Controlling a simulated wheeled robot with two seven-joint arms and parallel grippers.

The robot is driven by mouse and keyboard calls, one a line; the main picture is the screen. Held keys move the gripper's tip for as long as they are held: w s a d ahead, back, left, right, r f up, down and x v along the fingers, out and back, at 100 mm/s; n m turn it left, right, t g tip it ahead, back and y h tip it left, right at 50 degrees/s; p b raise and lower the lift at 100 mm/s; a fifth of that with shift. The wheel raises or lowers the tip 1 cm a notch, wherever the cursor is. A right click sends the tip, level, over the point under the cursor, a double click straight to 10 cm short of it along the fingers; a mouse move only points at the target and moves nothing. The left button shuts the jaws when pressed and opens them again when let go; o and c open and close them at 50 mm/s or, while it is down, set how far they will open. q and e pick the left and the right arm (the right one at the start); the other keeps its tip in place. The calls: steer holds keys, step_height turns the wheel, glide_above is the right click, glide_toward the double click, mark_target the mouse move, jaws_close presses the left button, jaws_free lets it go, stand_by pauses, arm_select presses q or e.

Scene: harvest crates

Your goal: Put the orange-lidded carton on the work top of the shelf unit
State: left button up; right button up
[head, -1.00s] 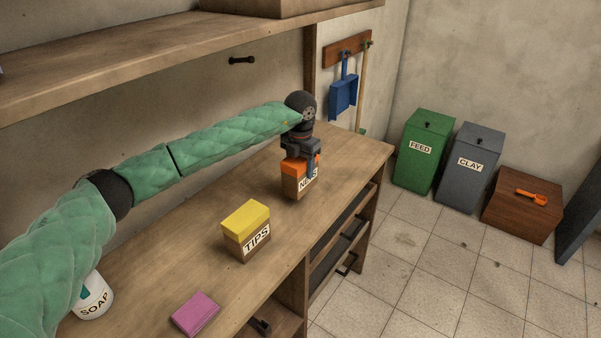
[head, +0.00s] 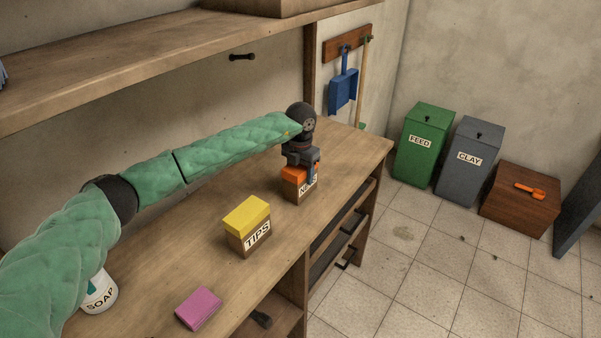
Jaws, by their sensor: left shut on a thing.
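The orange-lidded carton (head: 296,190) stands at the far right part of the wooden work top (head: 190,233). Its label is partly covered by a gripper finger. My left gripper (head: 303,174) is over the carton from above and is shut on it. The carton looks upright, and its base appears to be on or very close to the work top; I cannot tell exactly which. My right gripper is not in view.
A yellow-lidded carton marked TIPS (head: 247,228), a pink block (head: 199,309) and a SOAP container (head: 100,293) stand nearer on the work top. An upper shelf (head: 150,68) runs above. Green FEED (head: 422,146) and grey CLAY (head: 468,161) bins stand beyond.

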arm_select(q)
steer(key=o, duration=1.1)
steer(key=shift+r, duration=0.15)
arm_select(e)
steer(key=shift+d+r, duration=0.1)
arm_select(q)
steer(key=shift+r, duration=0.45)
steer(key=shift+r+b, duration=0.35)
steer(key=shift+r, duration=0.05)
step_height(320, 180, up, 9)
steer(key=b, duration=0.3)
steer(key=shift+r, duration=0.15)
steer(key=shift+r+b, duration=0.3)
steer(key=shift+r, duration=0.15)
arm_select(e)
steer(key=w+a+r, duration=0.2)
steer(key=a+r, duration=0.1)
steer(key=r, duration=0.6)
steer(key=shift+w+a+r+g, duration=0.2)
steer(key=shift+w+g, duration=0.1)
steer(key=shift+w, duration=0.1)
arm_select(q)
steer(key=shift+f, duration=0.1)
